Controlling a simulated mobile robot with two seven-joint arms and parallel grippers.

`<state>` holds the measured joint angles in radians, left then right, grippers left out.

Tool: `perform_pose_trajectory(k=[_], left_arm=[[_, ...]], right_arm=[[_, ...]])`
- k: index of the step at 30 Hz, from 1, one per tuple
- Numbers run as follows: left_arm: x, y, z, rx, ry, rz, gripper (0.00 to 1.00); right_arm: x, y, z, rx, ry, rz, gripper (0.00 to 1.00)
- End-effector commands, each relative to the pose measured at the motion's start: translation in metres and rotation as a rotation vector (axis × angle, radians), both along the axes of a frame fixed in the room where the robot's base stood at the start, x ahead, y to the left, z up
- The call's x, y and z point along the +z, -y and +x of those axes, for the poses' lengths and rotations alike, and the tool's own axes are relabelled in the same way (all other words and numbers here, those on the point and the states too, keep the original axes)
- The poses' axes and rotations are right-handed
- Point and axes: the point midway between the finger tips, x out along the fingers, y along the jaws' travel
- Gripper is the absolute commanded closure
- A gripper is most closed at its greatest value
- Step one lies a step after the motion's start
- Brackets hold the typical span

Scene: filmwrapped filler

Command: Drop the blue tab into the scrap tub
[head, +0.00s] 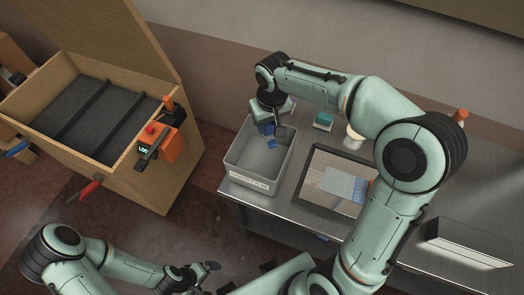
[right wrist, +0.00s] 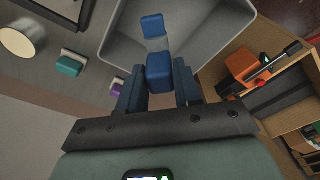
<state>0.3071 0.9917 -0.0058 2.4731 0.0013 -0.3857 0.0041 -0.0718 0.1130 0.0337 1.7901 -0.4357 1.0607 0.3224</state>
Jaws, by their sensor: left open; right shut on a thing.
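The scrap tub (head: 232,175) is a grey open box with a white label on its front, at the left end of the metal table. My right gripper (head: 271,130) is over the tub, pointing down. It is shut on the blue tab (head: 272,144), which hangs below the fingers within the tub's outline. In the right wrist view the tab (right wrist: 159,68) sits between the fingertips, with a paler strip and a second blue end beyond it. The tub (right wrist: 205,32) lies behind it there. My left gripper (head: 206,272) is open and empty, low in the head view, away from the tub.
A dark-framed tray (head: 312,205) with a pale sheet lies right of the tub. A teal block (head: 323,121) and a white cup (head: 354,137) stand behind it.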

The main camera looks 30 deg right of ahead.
Motion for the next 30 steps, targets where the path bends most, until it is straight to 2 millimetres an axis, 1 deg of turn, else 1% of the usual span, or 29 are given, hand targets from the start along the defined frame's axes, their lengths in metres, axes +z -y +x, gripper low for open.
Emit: perform_pose_trajectory(k=[1, 12, 16, 23, 24, 26, 27, 30], left_arm=[[-0.006, 0.0, -0.005, 0.0, -0.006, 0.0, 0.0], [-0.037, 0.0, -0.025, 0.0, -0.028, 0.0, 0.0], [-0.041, 0.0, -0.027, 0.0, -0.03, 0.001, 0.0], [-0.039, 0.0, -0.026, -0.001, -0.03, 0.0, 0.0], [-0.039, 0.0, -0.026, -0.001, -0.03, 0.0, 0.0], [-0.039, 0.0, -0.026, 0.0, -0.029, 0.0, 0.0], [-0.039, 0.0, -0.026, 0.0, -0.029, 0.0, 0.0], [-0.039, 0.0, -0.026, 0.0, -0.029, 0.0, 0.0]], right_arm=[[-0.008, 0.0, -0.001, 0.0, -0.004, -0.001, 1.0], [-0.05, 0.0, -0.001, -0.001, -0.003, -0.001, 1.0], [-0.055, 0.0, -0.001, -0.001, -0.002, 0.0, 1.0], [-0.054, 0.0, 0.0, -0.001, 0.0, 0.0, 1.0], [-0.054, 0.0, 0.0, -0.001, 0.0, 0.0, 0.6], [-0.054, 0.0, 0.0, -0.001, 0.0, 0.0, 0.41], [-0.054, 0.0, 0.0, -0.001, 0.0, 0.0, 0.37], [-0.054, 0.0, 0.0, -0.001, 0.0, 0.0, 0.37]])
